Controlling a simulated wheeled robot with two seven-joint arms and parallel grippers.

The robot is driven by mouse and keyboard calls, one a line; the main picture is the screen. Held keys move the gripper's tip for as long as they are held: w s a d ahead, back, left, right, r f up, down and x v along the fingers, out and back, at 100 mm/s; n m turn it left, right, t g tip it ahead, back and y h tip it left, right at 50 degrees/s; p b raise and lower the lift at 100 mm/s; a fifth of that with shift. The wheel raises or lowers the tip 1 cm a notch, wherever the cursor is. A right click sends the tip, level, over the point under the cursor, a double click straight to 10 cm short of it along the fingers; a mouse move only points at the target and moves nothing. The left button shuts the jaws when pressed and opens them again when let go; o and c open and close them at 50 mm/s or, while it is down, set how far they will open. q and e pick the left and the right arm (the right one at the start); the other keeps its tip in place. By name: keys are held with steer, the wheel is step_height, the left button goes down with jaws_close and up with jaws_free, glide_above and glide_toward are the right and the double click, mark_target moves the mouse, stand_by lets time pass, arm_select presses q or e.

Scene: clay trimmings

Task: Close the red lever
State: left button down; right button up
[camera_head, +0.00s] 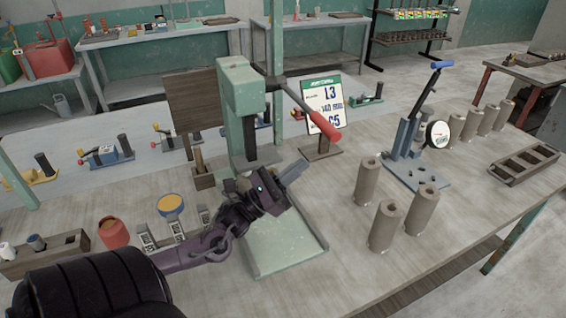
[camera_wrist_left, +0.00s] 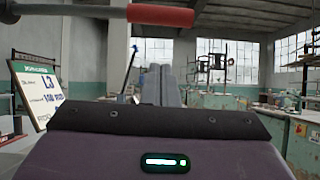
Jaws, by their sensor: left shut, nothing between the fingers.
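The red lever grip (camera_head: 325,125) sits on the end of a dark rod that slopes down and to the right from a green press (camera_head: 240,90). In the left wrist view the red grip (camera_wrist_left: 160,15) crosses the top of the picture on its pale rod. My left gripper (camera_head: 293,173) is shut and empty. In the head view it appears below and left of the red grip, in front of the press column. Its closed grey fingers (camera_wrist_left: 160,85) point forward in the left wrist view, below the grip in the picture, with a visible gap. My right gripper is out of view.
A sign (camera_head: 323,100) marked L3 stands behind the grip. A blue-handled lever device (camera_head: 415,140) and several clay cylinders (camera_head: 386,226) stand to the right. A red pot (camera_head: 113,232) is at the left. Bare tabletop lies right of the press base (camera_head: 285,262).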

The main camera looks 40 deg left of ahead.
arm_select(q)
steer(key=w+d+r+p, duration=0.1)
steer(key=w+r+p, duration=0.2)
steer(key=r, duration=0.2)
steer(key=shift+w+d+r, duration=0.15)
steer(key=shift+d+r, duration=0.1)
steer(key=shift+r, duration=0.1)
